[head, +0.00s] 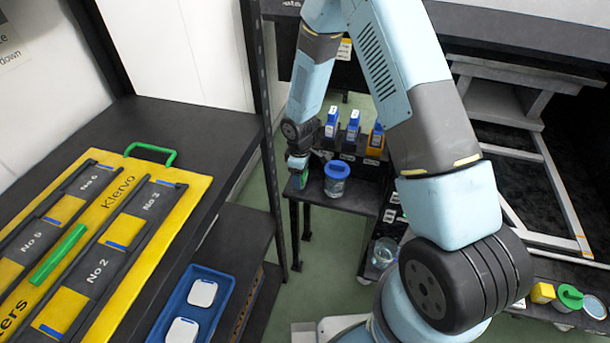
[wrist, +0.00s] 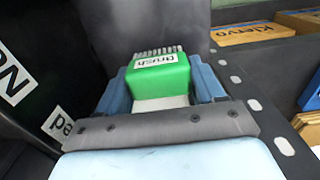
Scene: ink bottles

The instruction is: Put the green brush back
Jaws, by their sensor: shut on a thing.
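The green brush (wrist: 160,75), with a white label reading "Brush" and a row of pale bristles, is between the blue fingers of my gripper (wrist: 163,82) in the wrist view. The fingers are shut on its two sides. In the head view my gripper (head: 298,165) is low over the left end of a dark shelf, left of a clear jar with a blue lid (head: 338,178). A bit of the green brush (head: 301,180) shows below the fingers there. I cannot tell whether the brush touches the shelf.
Blue bottles (head: 332,122) and an orange bottle (head: 376,140) stand behind the jar. A yellow panel (head: 120,210) with numbered slots lies on the left bench, above a blue tray (head: 213,283). A green-lidded pot (head: 568,297) stands at lower right. A Klervo box (wrist: 265,33) shows in the wrist view.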

